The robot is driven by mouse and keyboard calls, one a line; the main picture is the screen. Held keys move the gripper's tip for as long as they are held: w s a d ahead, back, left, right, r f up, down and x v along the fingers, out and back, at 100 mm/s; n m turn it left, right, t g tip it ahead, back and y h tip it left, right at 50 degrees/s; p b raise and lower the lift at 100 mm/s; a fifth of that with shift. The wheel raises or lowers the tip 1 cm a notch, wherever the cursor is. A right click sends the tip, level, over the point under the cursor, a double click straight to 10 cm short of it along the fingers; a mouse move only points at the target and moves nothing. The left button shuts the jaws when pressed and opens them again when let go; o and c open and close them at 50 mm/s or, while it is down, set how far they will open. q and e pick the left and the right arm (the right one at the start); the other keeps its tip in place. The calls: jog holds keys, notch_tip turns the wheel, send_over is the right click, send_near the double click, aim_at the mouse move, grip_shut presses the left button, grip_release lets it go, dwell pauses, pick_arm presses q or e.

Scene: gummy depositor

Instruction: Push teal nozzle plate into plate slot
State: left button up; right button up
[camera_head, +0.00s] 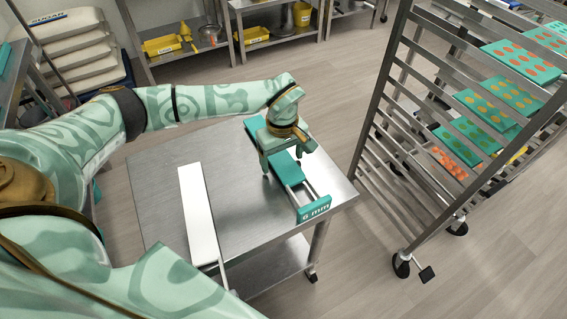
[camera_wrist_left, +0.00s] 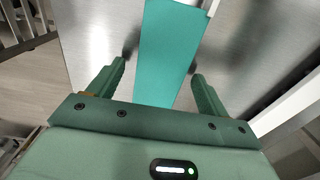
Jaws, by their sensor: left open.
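The teal nozzle plate (camera_head: 288,174) lies on the steel table, long and flat. Two thin rails run from it to a teal end block (camera_head: 314,209) marked "6 mm". My left gripper (camera_head: 283,158) is over the plate with one finger on each side, and hides its middle. In the left wrist view the teal plate (camera_wrist_left: 168,50) shows between the two spread fingers of the gripper (camera_wrist_left: 160,72), with gaps at both sides. I cannot tell a plate slot in these frames. My right gripper is not in view.
A long white bar (camera_head: 198,215) lies on the steel table (camera_head: 150,190) left of the plate. A wheeled rack (camera_head: 372,150) with teal trays of gummies stands at the right. Shelves with yellow bins (camera_head: 163,45) are at the back.

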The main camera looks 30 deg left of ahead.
pick_arm(q)
jog(key=shift+f, duration=0.3)
jog(key=shift+r, duration=0.1)
jog(key=c, duration=1.2)
jog(key=shift+c, duration=0.2)
jog(key=shift+r, duration=0.1)
